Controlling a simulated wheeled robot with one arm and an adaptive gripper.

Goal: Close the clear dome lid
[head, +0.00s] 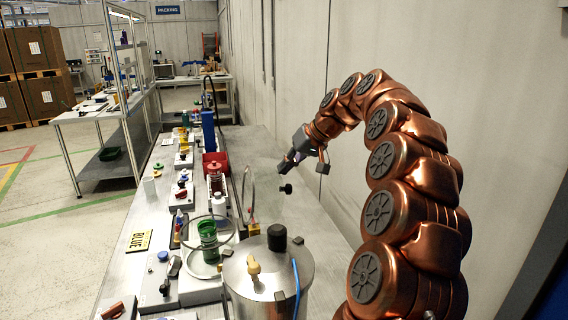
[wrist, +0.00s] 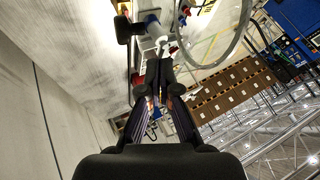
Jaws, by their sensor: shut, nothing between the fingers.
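The clear dome lid (head: 249,190) stands open, tipped on edge above the bench, to the right of the row of parts. Its thin rim shows as an upright loop, and its black knob (head: 286,188) points right. A green jar (head: 207,240) stands inside a pale ring to the lid's lower left. My gripper (head: 283,165) is shut and empty, just above the knob and apart from it; its fingertips (wrist: 160,68) also show in the wrist view.
A steel drum (head: 262,292) with a black cap and a tan knob stands at the front. A red bin (head: 216,160) and a blue column (head: 208,132) are behind. A grey wall (head: 320,80) runs along the right. Bare bench lies right of the lid.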

